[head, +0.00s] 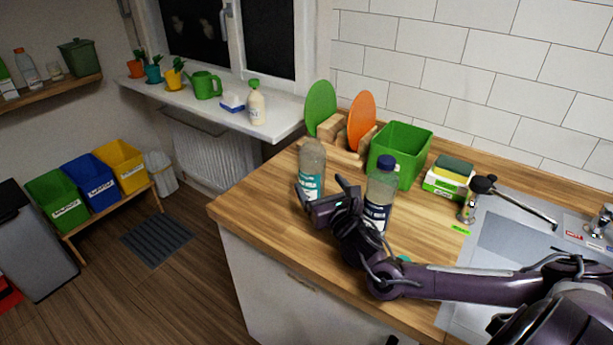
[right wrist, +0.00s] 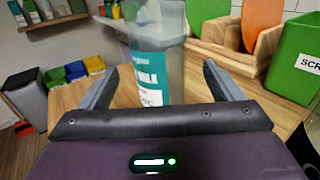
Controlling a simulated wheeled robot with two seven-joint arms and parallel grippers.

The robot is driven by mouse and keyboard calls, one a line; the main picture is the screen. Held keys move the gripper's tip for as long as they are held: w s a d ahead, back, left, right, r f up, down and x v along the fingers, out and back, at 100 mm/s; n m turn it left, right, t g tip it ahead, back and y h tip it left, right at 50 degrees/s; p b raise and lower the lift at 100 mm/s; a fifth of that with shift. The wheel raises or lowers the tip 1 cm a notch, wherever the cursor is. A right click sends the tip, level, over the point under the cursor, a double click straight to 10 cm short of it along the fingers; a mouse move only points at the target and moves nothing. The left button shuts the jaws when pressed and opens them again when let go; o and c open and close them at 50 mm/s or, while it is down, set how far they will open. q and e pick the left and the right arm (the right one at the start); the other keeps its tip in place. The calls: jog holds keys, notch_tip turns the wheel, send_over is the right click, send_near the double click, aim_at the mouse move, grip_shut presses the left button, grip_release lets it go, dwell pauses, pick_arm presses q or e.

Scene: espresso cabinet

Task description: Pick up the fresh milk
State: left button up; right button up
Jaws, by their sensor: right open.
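The fresh milk is a clear bottle (head: 312,165) with a teal label, upright on the wooden counter near its left end. It also shows in the right wrist view, where the milk bottle (right wrist: 150,70) has "MILK" readable on its label. My right gripper (head: 320,187) is open, with its fingers pointing at the bottle. In the right wrist view the bottle appears between the two fingers of the gripper (right wrist: 160,70); I cannot tell whether the tips reach past its sides. The gripper hides the bottle's lower part in the head view. My left gripper is not in view.
A second bottle with a dark blue cap (head: 381,187) stands right beside my right arm. Behind are a wooden rack (head: 345,150) with green and orange discs and a green bin (head: 401,152). A sponge box (head: 447,180) and the sink (head: 520,235) lie to the right.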

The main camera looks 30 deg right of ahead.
aim_at(317, 180)
jog(key=shift+w+d+r, duration=0.15)
jog(key=shift+w+r, duration=0.15)
jog(key=shift+w, duration=0.3)
jog(key=shift+w+d+f+p, duration=0.15)
jog(key=shift+w+p, duration=0.45)
jog(key=shift+w, duration=0.45)
jog(key=w, duration=0.2)
jog(key=w+p, duration=0.1)
jog(key=w, duration=0.1)
jog(key=shift+d+f, duration=0.2)
jog(key=shift+d, duration=0.15)
jog(key=c, duration=0.7)
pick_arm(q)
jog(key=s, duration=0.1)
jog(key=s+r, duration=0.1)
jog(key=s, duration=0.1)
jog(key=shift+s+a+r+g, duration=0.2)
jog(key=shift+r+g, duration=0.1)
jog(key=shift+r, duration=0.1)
pick_arm(e)
jog(key=shift+r, duration=0.15)
jog(key=c, duration=0.8)
